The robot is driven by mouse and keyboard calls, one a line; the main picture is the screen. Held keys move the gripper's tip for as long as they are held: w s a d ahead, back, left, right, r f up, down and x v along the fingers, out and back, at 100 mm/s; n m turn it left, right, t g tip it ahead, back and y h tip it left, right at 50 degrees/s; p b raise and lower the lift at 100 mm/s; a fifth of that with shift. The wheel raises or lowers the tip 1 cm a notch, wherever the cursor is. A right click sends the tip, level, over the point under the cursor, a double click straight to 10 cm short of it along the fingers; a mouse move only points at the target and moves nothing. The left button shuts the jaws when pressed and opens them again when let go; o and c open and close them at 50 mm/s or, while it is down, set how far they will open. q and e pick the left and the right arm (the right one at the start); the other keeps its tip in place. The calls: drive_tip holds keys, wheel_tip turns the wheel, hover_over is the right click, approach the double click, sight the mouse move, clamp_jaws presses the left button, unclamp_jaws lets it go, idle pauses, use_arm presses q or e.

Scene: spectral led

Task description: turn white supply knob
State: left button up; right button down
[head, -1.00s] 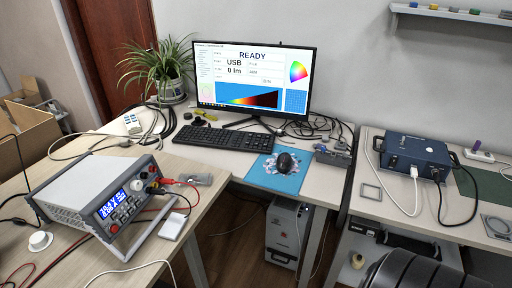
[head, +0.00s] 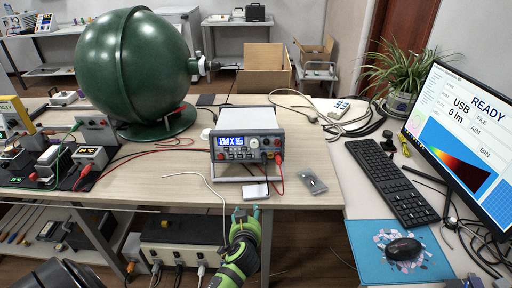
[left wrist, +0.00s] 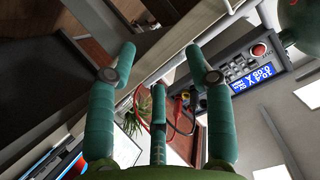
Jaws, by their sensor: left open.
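The white power supply (head: 246,122) stands on the wooden table in the middle of the head view, its lit blue display and front panel facing me. A small knob (head: 254,143) sits on the panel right of the display; the panel's details are tiny. My left gripper (head: 246,214) is in front of and below the supply, past the table's front edge, apart from it. In the left wrist view, its teal fingers are spread and empty, and the supply's display (left wrist: 251,79) shows tilted at right with a red round control (left wrist: 259,49) nearby. My right gripper is not in view.
Red and black leads and a white cable (head: 205,180) lie around the supply. A small white box (head: 255,191) and a grey piece (head: 312,182) lie in front. A big green sphere (head: 135,65) stands left; the monitor (head: 462,135) and keyboard (head: 390,185) are right.

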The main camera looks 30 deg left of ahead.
use_arm(q)
drive_tip(key=w+a+r+n+t+y, duration=0.1)
drive_tip(key=w+a+r+t+y, duration=0.1)
drive_tip(key=w+r, duration=0.4)
drive_tip(key=t, duration=0.2)
approach(254, 144)
drive_tip(key=w+f, duration=0.1)
drive_tip(key=shift+y, duration=0.4)
drive_tip(key=x, duration=0.3)
drive_tip(key=p+x, duration=0.1)
drive_tip(key=x, duration=0.2)
drive_tip(key=shift+w+a+r, duration=0.1)
drive_tip(key=shift+w+r, duration=0.05)
drive_tip(key=shift+r, duration=0.1)
drive_tip(key=shift+w+a, duration=0.2)
drive_tip(key=shift+w, duration=0.2)
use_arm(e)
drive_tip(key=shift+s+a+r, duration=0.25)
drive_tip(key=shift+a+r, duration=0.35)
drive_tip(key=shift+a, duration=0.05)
use_arm(q)
clamp_jaws()
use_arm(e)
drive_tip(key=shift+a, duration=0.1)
